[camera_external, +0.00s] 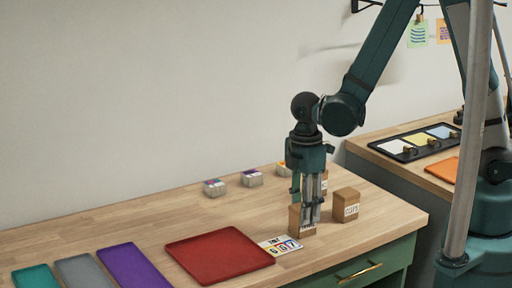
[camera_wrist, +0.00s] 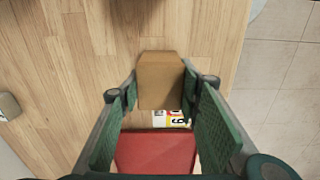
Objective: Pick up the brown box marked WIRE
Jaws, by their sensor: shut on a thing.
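My gripper (camera_external: 309,220) points straight down over the front right of the wooden table. It is shut on a brown box (camera_external: 295,219), with the fingers on either side of it. The box has a pale label low on its front, too small and too covered to read. In the wrist view the plain brown top of this box (camera_wrist: 160,75) fills the gap between the green finger pads. The box is at or just above the tabletop; I cannot tell which. No readable WIRE marking shows.
Another brown box (camera_external: 346,207), seemingly marked CLIPS, stands just right. A third brown box (camera_external: 324,184) is partly hidden behind my gripper. A red tray (camera_external: 219,257) and number cards (camera_external: 281,246) lie left. Small grey blocks (camera_external: 251,179) stand behind. The table's left middle is clear.

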